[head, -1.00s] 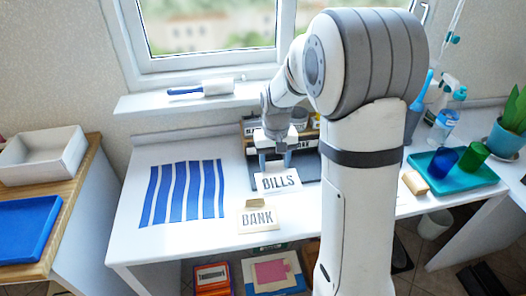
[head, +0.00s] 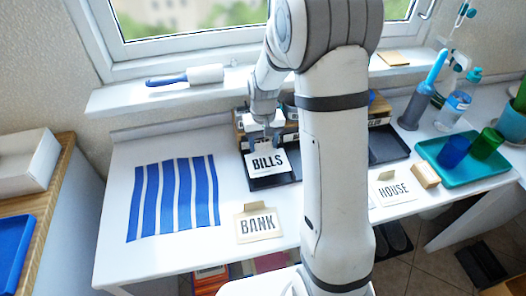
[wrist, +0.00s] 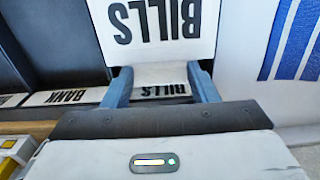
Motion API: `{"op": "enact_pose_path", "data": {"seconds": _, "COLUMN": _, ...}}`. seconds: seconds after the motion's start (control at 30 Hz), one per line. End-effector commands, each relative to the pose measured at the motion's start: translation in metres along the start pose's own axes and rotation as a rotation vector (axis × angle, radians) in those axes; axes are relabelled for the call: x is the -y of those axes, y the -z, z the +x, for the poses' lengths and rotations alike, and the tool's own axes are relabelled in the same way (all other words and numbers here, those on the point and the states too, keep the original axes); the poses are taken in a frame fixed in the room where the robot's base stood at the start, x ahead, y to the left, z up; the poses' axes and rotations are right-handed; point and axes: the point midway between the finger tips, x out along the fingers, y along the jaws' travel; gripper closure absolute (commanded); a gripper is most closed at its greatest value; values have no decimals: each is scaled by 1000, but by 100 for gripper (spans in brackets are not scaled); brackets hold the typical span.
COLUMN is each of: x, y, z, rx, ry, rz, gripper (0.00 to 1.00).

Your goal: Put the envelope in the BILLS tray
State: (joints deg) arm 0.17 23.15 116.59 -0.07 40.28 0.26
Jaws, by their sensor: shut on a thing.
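The white envelope marked BILLS (head: 266,161) is held in my gripper (head: 267,141), its face toward the head camera. In the wrist view the envelope (wrist: 155,32) is upside down between the blue fingers (wrist: 160,75). In the head view it is in front of and over part of a black tray (head: 275,183) at the table's back; I cannot tell whether they touch. In the wrist view a second BILLS label (wrist: 160,89) shows beyond the fingers, and a BANK label (wrist: 70,96) lies beside a dark tray (wrist: 60,45).
A BANK envelope (head: 258,223) and a HOUSE envelope (head: 394,190) are on the white table. Another black tray (head: 388,146) is at right. A striped blue cloth (head: 174,197) lies left. A teal tray (head: 470,160) with cups is far right. My arm hides the middle.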

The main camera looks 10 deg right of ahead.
Motion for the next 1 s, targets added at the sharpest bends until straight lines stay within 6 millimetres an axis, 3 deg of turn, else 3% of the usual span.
{"op": "enact_pose_path", "data": {"seconds": 0.3, "x": 1, "y": 0, "z": 37, "rx": 1, "ry": 0, "rz": -3, "gripper": 68}}
{"op": "enact_pose_path", "data": {"seconds": 0.63, "x": 2, "y": 0, "z": 41, "rx": -1, "ry": 0, "rz": -3, "gripper": 68}}
{"op": "enact_pose_path", "data": {"seconds": 0.67, "x": 2, "y": 0, "z": 40, "rx": -1, "ry": 0, "rz": -4, "gripper": 46}}
{"op": "enact_pose_path", "data": {"seconds": 0.9, "x": 2, "y": 0, "z": 39, "rx": -1, "ry": 0, "rz": -4, "gripper": 26}}
{"op": "enact_pose_path", "data": {"seconds": 1.0, "x": 2, "y": 0, "z": 39, "rx": -1, "ry": 0, "rz": -4, "gripper": 25}}
